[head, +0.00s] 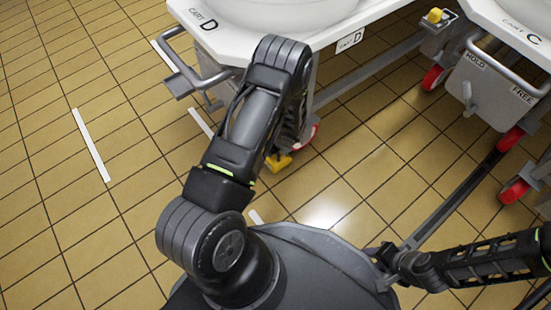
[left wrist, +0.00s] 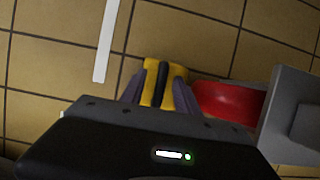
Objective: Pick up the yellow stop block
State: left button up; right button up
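The yellow stop block (head: 278,162) is low by the floor under cart D, close to a red wheel. In the left wrist view the block (left wrist: 164,82) shows yellow with a dark band down its middle. My left gripper (left wrist: 162,92) has one finger on each side of it, with no gap visible, and seems shut on it. The left arm hides that gripper in the head view. My right gripper (head: 380,267) is off to the right, above the floor, with its fingers apart and nothing seen between them.
Cart D (head: 349,42) with its white rim stands ahead, its grey handle (head: 190,68) at left. The red wheel (left wrist: 228,102) is just right of the block. Cart C (head: 506,80) stands at right. The tiled floor at left is clear, with white line marks (head: 91,145).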

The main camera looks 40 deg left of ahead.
pick_arm(q)
jog(key=shift+r, duration=0.1)
jog(key=shift+c, duration=0.6)
grip_shut()
dwell(1.1)
